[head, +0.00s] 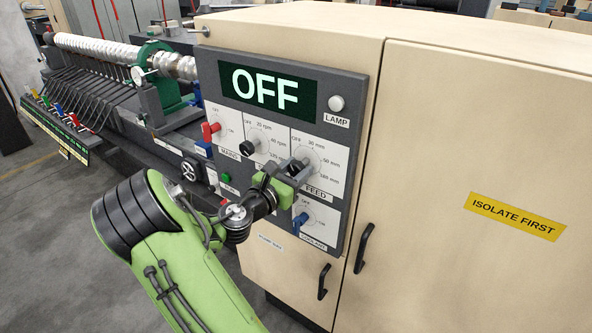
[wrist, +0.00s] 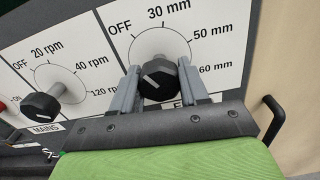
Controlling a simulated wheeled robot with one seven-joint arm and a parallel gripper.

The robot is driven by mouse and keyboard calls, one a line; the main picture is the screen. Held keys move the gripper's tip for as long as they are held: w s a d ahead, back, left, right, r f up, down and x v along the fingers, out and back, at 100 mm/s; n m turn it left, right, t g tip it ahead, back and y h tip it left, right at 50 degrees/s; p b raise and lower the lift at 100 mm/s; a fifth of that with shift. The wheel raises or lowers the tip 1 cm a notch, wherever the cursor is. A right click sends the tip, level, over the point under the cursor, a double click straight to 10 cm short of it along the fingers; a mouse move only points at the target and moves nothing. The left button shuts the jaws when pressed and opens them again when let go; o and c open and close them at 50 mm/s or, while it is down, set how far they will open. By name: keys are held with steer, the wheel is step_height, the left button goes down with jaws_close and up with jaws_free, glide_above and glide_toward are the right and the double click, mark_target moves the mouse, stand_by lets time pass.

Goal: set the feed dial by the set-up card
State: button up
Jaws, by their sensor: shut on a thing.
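The feed dial is on the grey control panel (head: 363,95). Its black knob (wrist: 160,80) sits between the two grey fingers of my gripper (wrist: 162,90), which is shut on it. The white line on the knob slants to the upper left, towards the OFF side. Round the dial I read OFF, 30 mm, 50 mm and a partly covered figure ending in 60 mm. In the head view my gripper (head: 293,172) covers much of the dial. I cannot identify a set-up card; a small white label (head: 270,243) below the panel is too small to read.
The display (head: 265,89) reads OFF. The red mains switch (head: 210,131) and black rpm knob (head: 248,147) are left of the feed dial; the blue coolant knob (head: 300,220) is just below. Door handles (head: 362,248) stick out lower right. A lamp button (head: 337,103) is above.

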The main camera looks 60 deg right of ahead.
steer(key=m+b, duration=0.2)
steer(key=m, duration=0.3)
steer(key=shift+f+m, duration=0.15)
steer(key=shift+m, duration=0.15)
steer(key=m+b, duration=0.2)
steer(key=m, duration=0.2)
steer(key=shift+m, duration=0.3)
steer(key=m+b, duration=0.4)
steer(key=m, duration=0.1)
steer(key=shift+w, duration=0.1)
steer(key=shift+m+b, duration=1.4)
steer(key=shift+m, duration=0.7)
steer(key=o, duration=1)
steer(key=shift+o, duration=0.2)
steer(key=shift+r, duration=0.2)
